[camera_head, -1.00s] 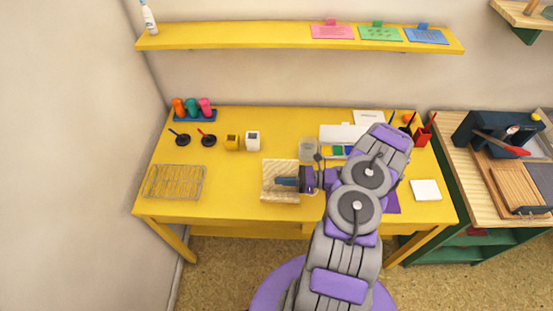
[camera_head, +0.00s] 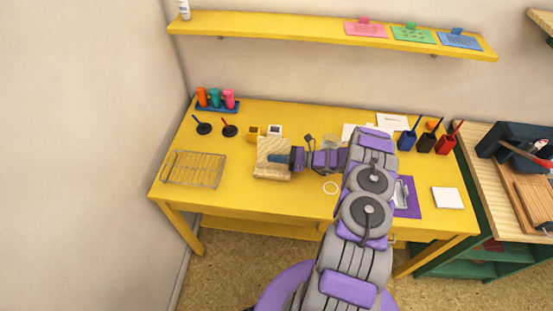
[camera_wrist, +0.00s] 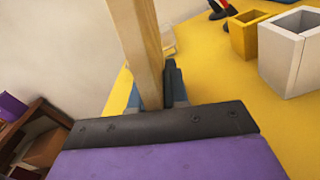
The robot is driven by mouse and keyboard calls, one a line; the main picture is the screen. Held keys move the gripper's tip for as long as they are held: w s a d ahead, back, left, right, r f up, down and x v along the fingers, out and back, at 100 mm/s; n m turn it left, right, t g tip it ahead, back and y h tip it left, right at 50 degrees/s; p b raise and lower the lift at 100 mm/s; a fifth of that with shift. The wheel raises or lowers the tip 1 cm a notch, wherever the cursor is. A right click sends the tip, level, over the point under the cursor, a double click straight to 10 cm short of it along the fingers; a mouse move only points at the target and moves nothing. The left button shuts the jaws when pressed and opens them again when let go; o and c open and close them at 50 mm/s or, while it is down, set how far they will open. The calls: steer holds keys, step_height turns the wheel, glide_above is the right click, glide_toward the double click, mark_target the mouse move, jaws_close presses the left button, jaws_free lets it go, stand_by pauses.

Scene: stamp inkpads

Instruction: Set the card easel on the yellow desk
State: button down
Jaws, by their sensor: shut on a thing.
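The card easel (camera_head: 272,165) is a light wooden stand over the left-middle part of the yellow desk (camera_head: 250,199). My gripper (camera_head: 279,159) reaches it from the right and is shut on it. In the wrist view a wooden bar of the easel (camera_wrist: 135,40) stands between my gripper's fingers (camera_wrist: 155,85), and the desk (camera_wrist: 215,80) shows beyond it. The easel looks upright in the head view. Whether its foot touches the desk or hangs just above it I cannot tell.
Yellow and white cups (camera_head: 275,131) stand just behind the easel. A wire rack (camera_head: 194,169) lies to its left. Two dark round-based tools (camera_head: 203,127) and a blue holder with coloured bottles (camera_head: 217,105) are behind left.

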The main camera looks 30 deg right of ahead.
steer(key=shift+f, duration=0.5)
steer(key=shift+d, duration=0.85)
steer(key=c, duration=1.4)
jaws_free()
steer(key=shift+d+f, duration=0.1)
steer(key=shift+d, duration=0.45)
steer(key=shift+o, duration=1.4)
steer(key=shift+a, duration=0.5)
steer(key=shift+a+r, duration=0.2)
steer(key=shift+a, duration=0.4)
steer(key=p+v, duration=0.2)
steer(key=v, duration=0.9)
steer(key=shift+s+d+f, duration=0.1)
steer(key=shift+s+d, duration=0.05)
steer(key=shift+d, duration=0.25)
steer(key=shift+s+d+f, duration=0.1)
steer(key=shift+s+d, duration=0.05)
steer(key=shift+d, duration=0.6)
steer(key=shift+a, duration=0.1)
steer(key=shift+a, duration=0.25)
